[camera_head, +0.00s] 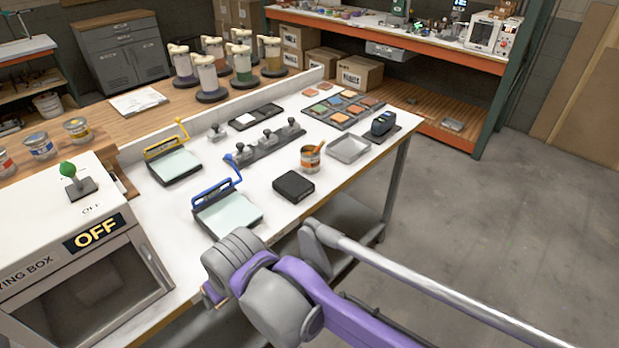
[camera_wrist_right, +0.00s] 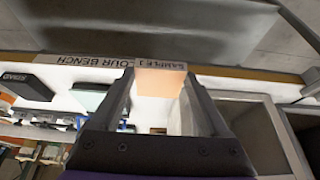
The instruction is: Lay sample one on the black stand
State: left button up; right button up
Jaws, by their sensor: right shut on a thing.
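Sample one is a small peach-orange panel (camera_wrist_right: 160,82) with a "SAMPLE 1" label. In the right wrist view it sits between the two fingers of my right gripper (camera_wrist_right: 158,92), which is shut on it. The gripper is by the bench's front edge. In the head view, my grey and purple right arm hides the panel and most of the gripper. The black stand (camera_head: 293,186) is a low block near the bench's front edge, apart from the gripper. It also shows at the left of the right wrist view (camera_wrist_right: 24,86). My left gripper is not in view.
The white box marked OFF (camera_head: 60,238) is at the bench's left end. Blue-handled (camera_head: 228,214) and yellow-handled (camera_head: 175,166) plates lie between it and the stand. An open can (camera_head: 310,159) and a grey tray (camera_head: 349,149) are behind the stand.

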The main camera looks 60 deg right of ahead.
aim_at(297, 184)
jog(key=k+l, duration=0.1)
jog(key=l, duration=1.1)
jog(key=k+l, duration=0.15)
jog(key=l, duration=0.45)
